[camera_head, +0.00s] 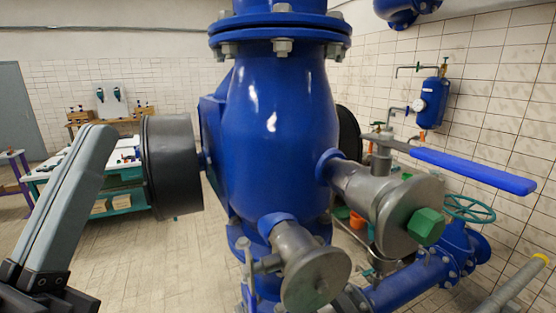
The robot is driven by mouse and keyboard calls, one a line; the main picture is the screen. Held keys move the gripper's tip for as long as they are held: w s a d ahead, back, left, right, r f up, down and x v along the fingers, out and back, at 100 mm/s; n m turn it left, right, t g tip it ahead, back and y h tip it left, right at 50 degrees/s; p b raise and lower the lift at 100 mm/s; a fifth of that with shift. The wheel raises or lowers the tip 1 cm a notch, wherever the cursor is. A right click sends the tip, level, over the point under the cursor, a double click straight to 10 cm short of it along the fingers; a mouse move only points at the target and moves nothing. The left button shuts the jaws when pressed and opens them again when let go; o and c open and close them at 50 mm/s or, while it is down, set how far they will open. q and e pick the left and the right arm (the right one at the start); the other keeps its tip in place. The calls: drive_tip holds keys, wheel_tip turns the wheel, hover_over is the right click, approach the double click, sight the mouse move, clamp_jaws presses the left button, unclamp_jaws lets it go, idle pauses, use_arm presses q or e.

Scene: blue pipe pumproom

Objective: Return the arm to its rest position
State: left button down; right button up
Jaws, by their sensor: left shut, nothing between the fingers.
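My left gripper (97,140) is in the lower left of the head view. Its long grey fingers lie together, pointing up and slightly right, with nothing between them. It is left of the big blue pipe body (275,110) and appears apart from it. The fingertips show near the black round drum (172,165) on the pipe body's left side; I cannot tell the depth gap between them. My right gripper is not in view.
A valve with a blue lever (472,170) and green hex cap (426,226) juts right. A grey flanged stub (314,278) points forward below. A green handwheel (468,208) is at right. A workbench (120,172) stands behind left. Tiled floor (150,260) between is clear.

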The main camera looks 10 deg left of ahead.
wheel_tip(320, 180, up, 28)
drive_tip(key=p, duration=2.7)
drive_tip(key=shift+p, duration=0.35)
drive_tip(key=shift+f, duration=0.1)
